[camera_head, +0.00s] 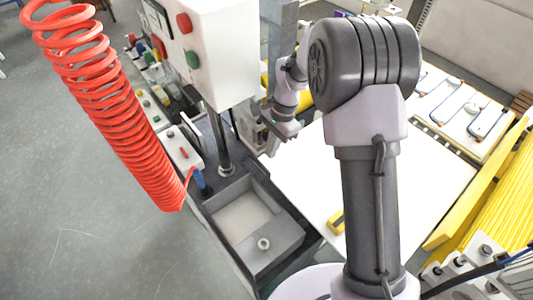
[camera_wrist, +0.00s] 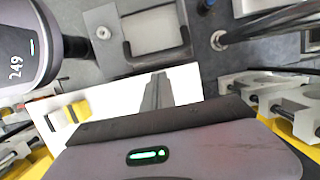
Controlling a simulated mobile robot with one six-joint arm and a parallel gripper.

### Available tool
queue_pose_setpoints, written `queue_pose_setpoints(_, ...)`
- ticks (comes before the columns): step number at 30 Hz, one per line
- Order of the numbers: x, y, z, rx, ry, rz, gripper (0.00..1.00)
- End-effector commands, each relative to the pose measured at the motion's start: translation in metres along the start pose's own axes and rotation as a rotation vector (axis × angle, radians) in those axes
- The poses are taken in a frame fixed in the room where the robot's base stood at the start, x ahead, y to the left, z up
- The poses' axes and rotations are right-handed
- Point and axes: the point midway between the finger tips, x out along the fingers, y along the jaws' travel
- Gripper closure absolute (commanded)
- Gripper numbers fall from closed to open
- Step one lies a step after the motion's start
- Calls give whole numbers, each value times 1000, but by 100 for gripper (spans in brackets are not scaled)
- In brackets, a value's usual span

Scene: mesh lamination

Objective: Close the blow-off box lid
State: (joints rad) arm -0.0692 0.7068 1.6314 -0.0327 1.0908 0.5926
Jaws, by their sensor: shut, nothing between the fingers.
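The blow-off box (camera_head: 290,219) is a dark grey box at the lower middle of the head view. Its top has a rectangular opening with a pale floor showing inside. A flat grey lid panel with a small round knob (camera_head: 263,243) lies at the near end of the opening and leaves it uncovered. In the wrist view the opening's dark rim (camera_wrist: 186,38) and the knob (camera_wrist: 103,32) show at the top. My gripper (camera_head: 283,130) is beyond the box, above the white tabletop, apart from the lid. Its fingers (camera_wrist: 157,92) are shut and empty.
A red coiled hose (camera_head: 115,110) hangs at the left. A white control box with buttons (camera_head: 213,50) and a metal post (camera_head: 222,145) stand behind the box. The white table (camera_head: 440,190) carries a yellow item (camera_head: 337,222). Yellow rails (camera_head: 490,190) lie at the right.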

Motion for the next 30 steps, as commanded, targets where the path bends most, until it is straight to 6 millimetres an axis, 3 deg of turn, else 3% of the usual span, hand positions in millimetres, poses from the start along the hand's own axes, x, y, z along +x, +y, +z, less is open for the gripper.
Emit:
queue_pose_setpoints(7, 15, 0, 16, -1, 0, 0, 100)
queue_pose_setpoints(30, 19, 0, 23, -1, 73, -1, 100)
